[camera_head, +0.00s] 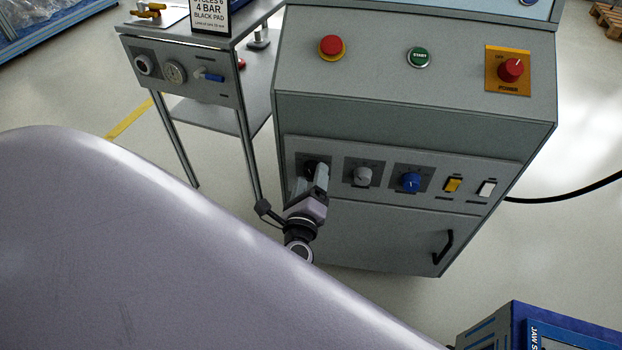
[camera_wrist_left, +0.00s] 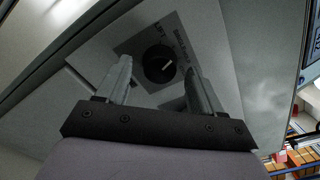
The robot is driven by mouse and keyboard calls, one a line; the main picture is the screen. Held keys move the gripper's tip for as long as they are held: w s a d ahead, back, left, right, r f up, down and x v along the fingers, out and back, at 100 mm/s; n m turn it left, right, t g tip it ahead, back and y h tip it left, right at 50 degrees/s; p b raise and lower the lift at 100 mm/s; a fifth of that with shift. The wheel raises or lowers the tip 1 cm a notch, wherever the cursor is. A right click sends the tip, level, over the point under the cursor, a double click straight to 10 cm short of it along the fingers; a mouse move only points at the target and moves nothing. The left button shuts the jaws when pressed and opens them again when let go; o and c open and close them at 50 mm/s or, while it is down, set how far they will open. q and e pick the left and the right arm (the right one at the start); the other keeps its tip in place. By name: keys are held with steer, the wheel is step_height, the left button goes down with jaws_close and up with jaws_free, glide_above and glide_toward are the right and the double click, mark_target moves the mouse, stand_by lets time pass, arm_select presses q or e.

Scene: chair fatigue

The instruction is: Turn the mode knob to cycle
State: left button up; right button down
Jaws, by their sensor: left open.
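The black mode knob (camera_wrist_left: 160,65) shows in the left wrist view on a dark square plate, with a white pointer line slanting up and to the right. In the left wrist view the gripper's two fingers (camera_wrist_left: 159,75) are apart, one to each side of the knob, with a gap visible. My right gripper is out of view.
To the right on the panel are a grey knob (camera_head: 362,176), a blue knob (camera_head: 410,182), a yellow switch (camera_head: 453,184) and a white switch (camera_head: 487,188). Above are a red button (camera_head: 331,47), a green start button (camera_head: 418,57) and a red rotary switch (camera_head: 511,69). A metal cart (camera_head: 205,74) stands left.

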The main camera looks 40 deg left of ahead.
arm_select(q)
steer(key=shift+w+a, duration=0.1)
steer(key=shift+w, duration=0.15)
steer(key=c, duration=1)
steer(key=shift+c, duration=0.2)
